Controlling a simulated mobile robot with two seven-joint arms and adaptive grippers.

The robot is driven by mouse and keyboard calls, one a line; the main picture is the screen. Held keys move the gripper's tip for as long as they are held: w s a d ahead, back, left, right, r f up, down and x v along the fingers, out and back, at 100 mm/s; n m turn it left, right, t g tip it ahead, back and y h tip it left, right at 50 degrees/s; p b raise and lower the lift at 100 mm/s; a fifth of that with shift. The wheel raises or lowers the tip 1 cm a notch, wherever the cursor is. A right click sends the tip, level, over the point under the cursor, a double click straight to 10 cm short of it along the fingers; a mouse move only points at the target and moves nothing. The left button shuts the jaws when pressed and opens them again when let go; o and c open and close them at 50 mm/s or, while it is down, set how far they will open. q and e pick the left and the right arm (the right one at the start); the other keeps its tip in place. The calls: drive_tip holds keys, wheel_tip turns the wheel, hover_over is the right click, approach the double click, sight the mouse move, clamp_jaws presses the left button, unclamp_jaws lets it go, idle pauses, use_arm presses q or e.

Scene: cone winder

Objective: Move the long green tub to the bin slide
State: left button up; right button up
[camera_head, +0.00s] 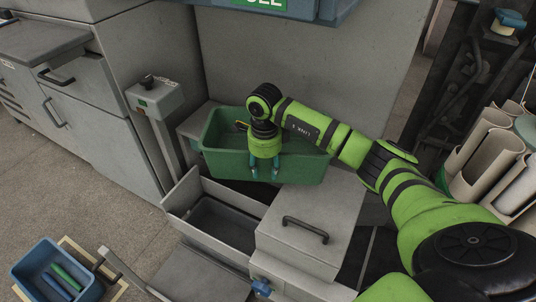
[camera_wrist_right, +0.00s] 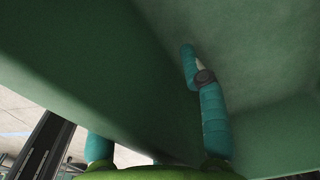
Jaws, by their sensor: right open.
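The long green tub (camera_head: 305,172) sits against the grey machine panel, above an open grey box, with its long side facing the head camera. In the right wrist view its green wall (camera_wrist_right: 90,70) fills most of the picture. My right gripper (camera_head: 265,170) points down at the middle of the tub's near long side, jaws apart. In the wrist view the two fingers (camera_wrist_right: 150,110) show on different sides of a wall edge; I cannot tell whether they touch it. I cannot tell for sure which part is the bin slide. My left gripper is not in view.
Below the tub are an open grey box (camera_head: 218,222) and a grey lidded box with a black handle (camera_head: 305,230). A blue bin (camera_head: 58,270) holding green and blue pieces is at lower left. Pale tubes (camera_head: 490,165) stand at right. A grey post (camera_head: 158,130) rises left of the tub.

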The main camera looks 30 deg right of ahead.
clamp_jaws()
drive_tip(key=shift+r, duration=0.1)
